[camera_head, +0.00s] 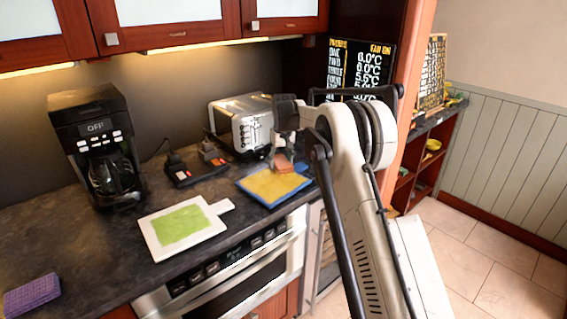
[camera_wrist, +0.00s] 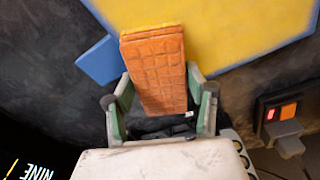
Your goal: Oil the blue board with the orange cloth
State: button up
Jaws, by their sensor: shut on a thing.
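The blue board (camera_head: 292,195) lies on the counter near its front edge, left of my arm in the head view. A large yellow area covers most of its top, leaving a blue rim. In the wrist view its blue handle (camera_wrist: 100,63) sticks out at the left. My gripper (camera_head: 281,155) is above the board's far part, pointing down. It is shut on the orange cloth (camera_wrist: 156,70), a folded quilted pad gripped between the two fingers. The cloth's free end overlaps the yellow area in the wrist view. I cannot tell whether it touches the board.
A white board (camera_head: 156,243) with a green area lies to the left. A purple cloth (camera_head: 32,294) is at the front left. A coffee maker (camera_head: 92,140), power sockets (camera_head: 183,175) and a toaster (camera_head: 242,125) stand along the back. An oven (camera_head: 240,275) is below the counter.

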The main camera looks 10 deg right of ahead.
jog(key=shift+s+a, duration=0.4)
jog(key=shift+a, duration=0.3)
jog(key=shift+s+a, duration=0.1)
